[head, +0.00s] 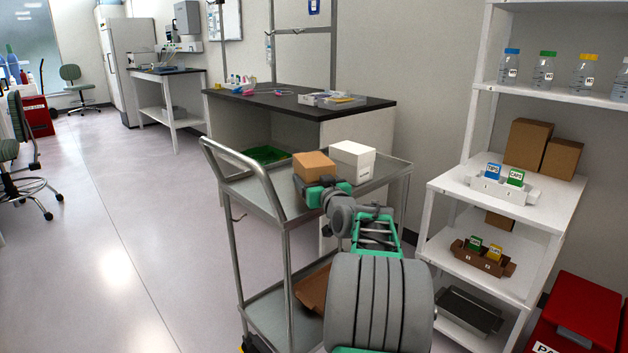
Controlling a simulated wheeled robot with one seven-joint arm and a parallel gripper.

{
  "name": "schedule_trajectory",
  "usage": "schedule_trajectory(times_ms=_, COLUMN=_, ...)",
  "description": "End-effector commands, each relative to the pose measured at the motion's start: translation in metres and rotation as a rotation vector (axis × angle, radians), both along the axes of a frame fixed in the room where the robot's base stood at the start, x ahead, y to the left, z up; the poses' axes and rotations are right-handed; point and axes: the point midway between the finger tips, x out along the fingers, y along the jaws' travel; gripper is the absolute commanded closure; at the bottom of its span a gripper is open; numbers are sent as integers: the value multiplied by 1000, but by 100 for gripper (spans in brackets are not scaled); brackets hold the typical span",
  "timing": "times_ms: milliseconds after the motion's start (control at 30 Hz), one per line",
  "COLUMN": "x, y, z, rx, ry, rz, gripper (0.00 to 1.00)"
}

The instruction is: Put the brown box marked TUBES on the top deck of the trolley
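A brown box (313,163) is at the top deck of the grey metal trolley (258,193), near its middle. No marking on it can be read from here. My gripper (322,187) is right at the near side of this box, and my arm reaches over the trolley from the front. The fingers are small and partly hidden by the wrist, so I cannot tell whether they hold the box or whether its underside rests on the deck. A white box (353,160) with a dark label stands just right of the brown box.
A white shelf unit (445,187) at right holds bottles, two brown boxes (528,143) and small label holders. Red bins (580,310) stand at lower right. A dark-topped bench (300,108) is behind the trolley.

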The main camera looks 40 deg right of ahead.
Motion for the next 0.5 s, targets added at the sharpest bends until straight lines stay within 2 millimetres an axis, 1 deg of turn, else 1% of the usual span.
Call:
schedule_trajectory(times_ms=33, x=0, y=0, z=-1, rx=0, ry=0, rz=0, gripper=21)
schedule_trajectory(times_ms=267, x=0, y=0, z=0, rx=0, ry=0, rz=0, gripper=2)
schedule_trajectory(times_ms=500, x=0, y=0, z=0, rx=0, ry=0, rz=0, gripper=1)
